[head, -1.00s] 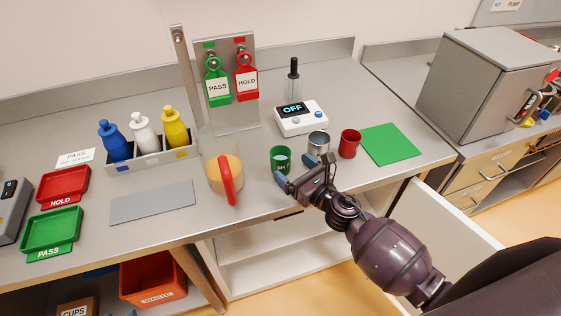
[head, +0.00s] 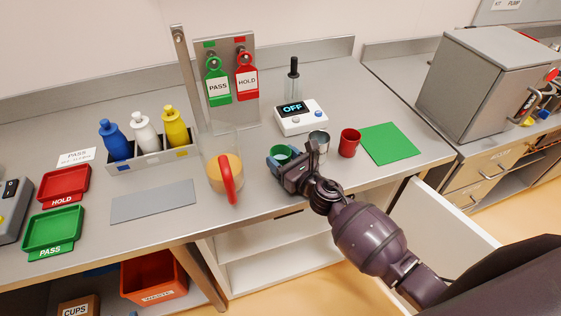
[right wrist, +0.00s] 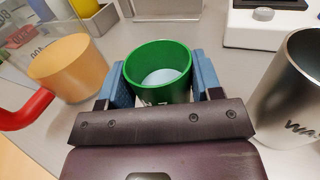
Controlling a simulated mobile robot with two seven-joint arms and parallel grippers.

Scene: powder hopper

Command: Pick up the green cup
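The green cup (head: 280,152) stands on the grey counter near its front edge. My right gripper (head: 289,158) is around it, partly hiding it in the head view. In the right wrist view the cup (right wrist: 160,55) is upright between the two blue fingers of the gripper (right wrist: 161,82), one on each side. The fingers look spread and very close to the cup wall; firm contact is not clear. A pale round surface shows inside the cup. My left gripper is not in view.
A metal cup (head: 318,142) stands close on the right, with a red cup (head: 349,143) beyond it. A jug of orange-tan contents with a red handle (head: 227,180) stands close on the left. A white device reading OFF (head: 301,118) is behind.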

